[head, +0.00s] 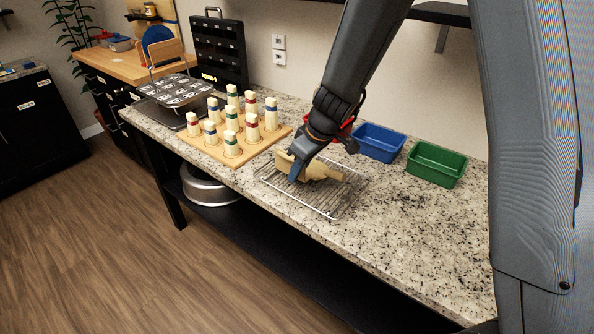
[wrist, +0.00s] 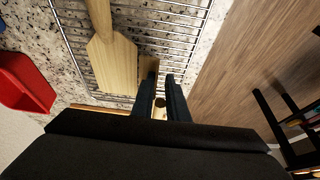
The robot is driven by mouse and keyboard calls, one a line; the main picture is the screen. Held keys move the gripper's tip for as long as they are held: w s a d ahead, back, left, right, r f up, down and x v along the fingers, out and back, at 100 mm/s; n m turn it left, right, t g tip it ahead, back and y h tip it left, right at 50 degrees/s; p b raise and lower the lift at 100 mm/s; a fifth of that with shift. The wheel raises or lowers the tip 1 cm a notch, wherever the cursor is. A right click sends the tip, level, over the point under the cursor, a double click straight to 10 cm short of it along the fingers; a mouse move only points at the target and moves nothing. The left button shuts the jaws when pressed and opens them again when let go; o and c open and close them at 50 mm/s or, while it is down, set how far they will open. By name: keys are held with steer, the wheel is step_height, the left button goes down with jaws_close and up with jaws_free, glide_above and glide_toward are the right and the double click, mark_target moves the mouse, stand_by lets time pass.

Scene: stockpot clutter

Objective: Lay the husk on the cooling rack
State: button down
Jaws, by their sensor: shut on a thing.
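The fingers (wrist: 161,98) hide part of the grip.
A wooden board (head: 206,149) with several banded pegs stands left of the rack. A blue bin (head: 378,144) and a green bin (head: 436,166) stand behind and right. A red bin (wrist: 24,82) shows in the wrist view. The right front counter (head: 400,235) is clear.

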steer(key=shift+f, duration=0.15)
steer(key=c, duration=1.7)
jaws_free()
steer(key=shift+c, duration=0.2)
steer(key=shift+r, duration=0.2)
steer(key=shift+r, duration=0.35)
steer(key=b+v, duration=0.2)
steer(key=v, duration=0.9)
steer(key=s+d+f+m+h, duration=0.1)
steer(key=s+d+f+m, duration=0.1)
steer(key=s+d, duration=0.3)
steer(key=s+d+f+m+g+h, duration=0.1)
steer(key=s+d+f+m, duration=0.2)
steer(key=s+d+m, duration=0.2)
steer(key=s+d+f+m+h, duration=0.1)
steer(key=s+d+f+m, duration=0.1)
steer(key=s+d, duration=0.3)
steer(key=shift+s+d+f+m+g+h, duration=0.3)
steer(key=shift+s+m, duration=0.4)
steer(key=shift+s, duration=0.85)
steer(key=shift+a, duration=0.15)
